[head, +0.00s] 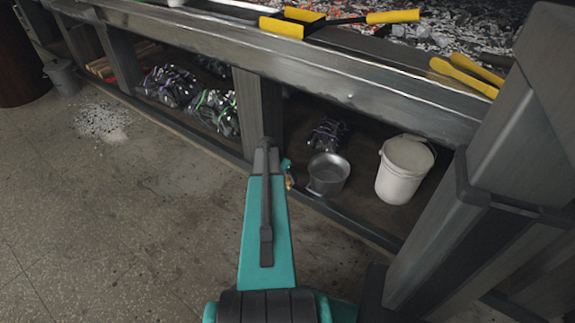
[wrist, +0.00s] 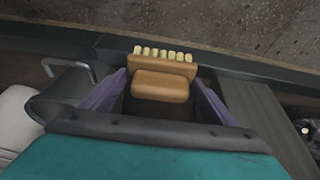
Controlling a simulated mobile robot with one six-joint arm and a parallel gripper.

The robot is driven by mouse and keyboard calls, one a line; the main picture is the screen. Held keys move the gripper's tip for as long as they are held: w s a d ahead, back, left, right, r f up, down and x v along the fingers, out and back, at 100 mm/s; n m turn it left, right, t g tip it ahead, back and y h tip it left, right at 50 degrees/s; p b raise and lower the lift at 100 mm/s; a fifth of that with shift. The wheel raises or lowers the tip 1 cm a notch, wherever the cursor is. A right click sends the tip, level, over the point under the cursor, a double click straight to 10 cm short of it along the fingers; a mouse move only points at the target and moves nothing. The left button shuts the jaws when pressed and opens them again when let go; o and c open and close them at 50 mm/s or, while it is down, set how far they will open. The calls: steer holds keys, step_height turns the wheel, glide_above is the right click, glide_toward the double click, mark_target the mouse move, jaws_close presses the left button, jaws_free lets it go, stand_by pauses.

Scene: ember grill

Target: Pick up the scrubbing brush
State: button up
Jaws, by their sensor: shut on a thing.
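The scrubbing brush (wrist: 162,84) shows in the wrist view as a tan wooden block with a row of pale bristles along its far edge. My gripper (wrist: 160,95) has its purple fingers on either side of the brush and is shut on it. In the head view a small tan bit of the brush (head: 290,182) shows just right of my arm. My arm hides most of the gripper and the rest of the brush there. The brush is at the front of the lower shelf (head: 362,226), left of a metal pot (head: 327,176).
A white bucket (head: 402,172) stands right of the pot. Dark wrapped bundles (head: 215,110) lie on the shelf to the left, past an upright post (head: 258,105). The counter edge (head: 340,85) overhangs the shelf.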

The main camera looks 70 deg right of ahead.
steer(key=a+p, duration=0.1)
steer(key=a, duration=0.5)
steer(key=shift+s+r, duration=0.15)
steer(key=shift+r, duration=0.2)
steer(key=shift+a, duration=0.1)
